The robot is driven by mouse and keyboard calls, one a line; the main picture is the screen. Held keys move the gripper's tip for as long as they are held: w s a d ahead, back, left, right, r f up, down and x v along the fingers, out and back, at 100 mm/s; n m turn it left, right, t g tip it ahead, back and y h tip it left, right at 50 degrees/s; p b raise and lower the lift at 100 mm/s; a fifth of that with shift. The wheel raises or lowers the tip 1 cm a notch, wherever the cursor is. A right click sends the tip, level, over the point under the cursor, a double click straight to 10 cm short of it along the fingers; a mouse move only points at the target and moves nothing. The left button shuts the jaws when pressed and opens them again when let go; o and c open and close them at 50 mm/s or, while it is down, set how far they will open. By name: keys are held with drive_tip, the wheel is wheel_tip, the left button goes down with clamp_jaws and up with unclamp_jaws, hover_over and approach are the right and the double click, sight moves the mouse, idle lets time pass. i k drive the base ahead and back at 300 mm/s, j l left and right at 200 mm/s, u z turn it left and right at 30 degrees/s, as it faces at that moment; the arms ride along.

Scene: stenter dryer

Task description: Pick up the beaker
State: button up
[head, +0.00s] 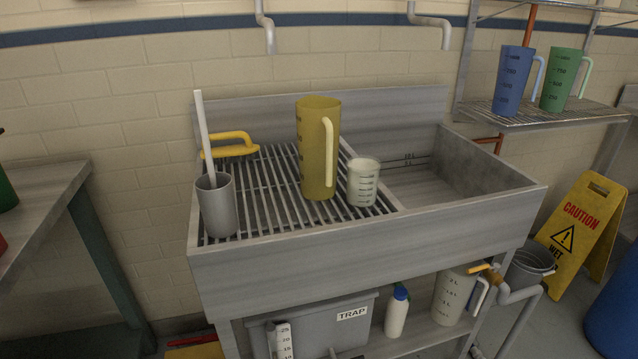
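A small whitish beaker (363,183) with dark graduation marks stands upright on the slatted drain rack (268,190) of the sink. It is just right of a tall yellow measuring jug (313,150) with a pale handle, and the two are close together; I cannot tell whether they touch. My gripper is not in the head view.
A grey cup with a white stick (216,205) and a yellow-handled brush (230,147) are on the rack's left. The sink basin (415,188) is at right. Blue (509,85) and green (559,80) jugs stand on a wire shelf. A caution sign (580,225) stands right.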

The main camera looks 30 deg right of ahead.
sight(362, 177)
drive_tip(key=l+u, duration=0.3)
drive_tip(key=l, duration=0.25)
drive_tip(key=l+u, duration=0.3)
drive_tip(key=l, duration=0.65)
drive_tip(key=k+l+u, duration=0.15)
drive_tip(key=l, duration=0.25)
drive_tip(key=k+l, duration=0.1)
drive_tip(key=l, duration=0.3)
drive_tip(key=i+u, duration=0.05)
